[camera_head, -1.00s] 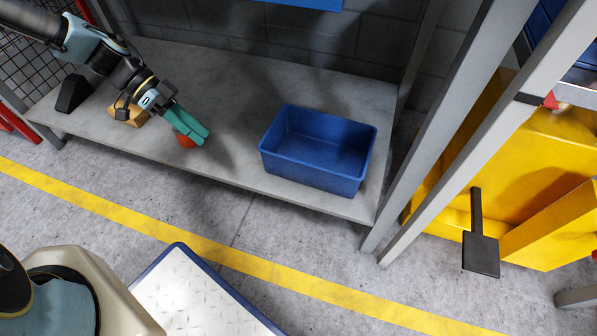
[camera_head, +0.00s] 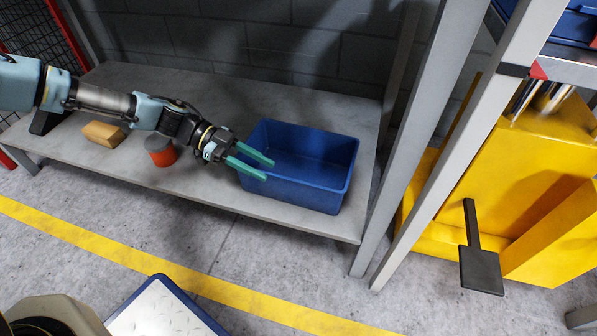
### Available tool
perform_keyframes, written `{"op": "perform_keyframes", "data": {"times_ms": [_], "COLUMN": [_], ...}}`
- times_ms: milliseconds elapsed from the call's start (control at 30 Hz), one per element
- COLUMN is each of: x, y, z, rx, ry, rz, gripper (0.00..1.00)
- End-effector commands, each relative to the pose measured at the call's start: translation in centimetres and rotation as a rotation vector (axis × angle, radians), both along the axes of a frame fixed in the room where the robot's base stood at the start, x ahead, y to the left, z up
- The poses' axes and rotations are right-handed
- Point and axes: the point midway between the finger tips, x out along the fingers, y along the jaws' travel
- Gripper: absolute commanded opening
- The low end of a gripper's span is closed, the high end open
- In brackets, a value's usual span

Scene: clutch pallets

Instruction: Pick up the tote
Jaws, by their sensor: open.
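The tote is a blue open-topped bin (camera_head: 318,195) that stands upright on the right part of the low grey shelf. It looks empty. My gripper (camera_head: 262,167) comes in from the left with two teal fingers apart. The fingers point right, at the tote's left end, and overlap its left rim in the picture. I cannot tell whether they touch the rim or are above it. Nothing is held between them.
A red can with a dark top (camera_head: 160,151) and a tan block (camera_head: 103,134) stand on the shelf (camera_head: 225,205) left of the tote. A grey rack post (camera_head: 425,130) rises just right of the tote. Yellow equipment (camera_head: 520,160) stands further right.

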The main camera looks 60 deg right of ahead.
Motion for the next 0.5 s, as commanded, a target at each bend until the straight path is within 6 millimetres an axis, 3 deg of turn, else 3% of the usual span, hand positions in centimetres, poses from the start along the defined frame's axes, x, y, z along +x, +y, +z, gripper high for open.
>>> {"op": "perform_keyframes", "data": {"times_ms": [233, 500], "x": [-3.4, -4.3], "y": [-0.8, -1.1], "z": [-1.3, -1.5], "rx": [0.000, 0.002], "ry": [0.000, -0.001], "rz": [-0.003, -0.001], "gripper": [0.41, 0.41]}}
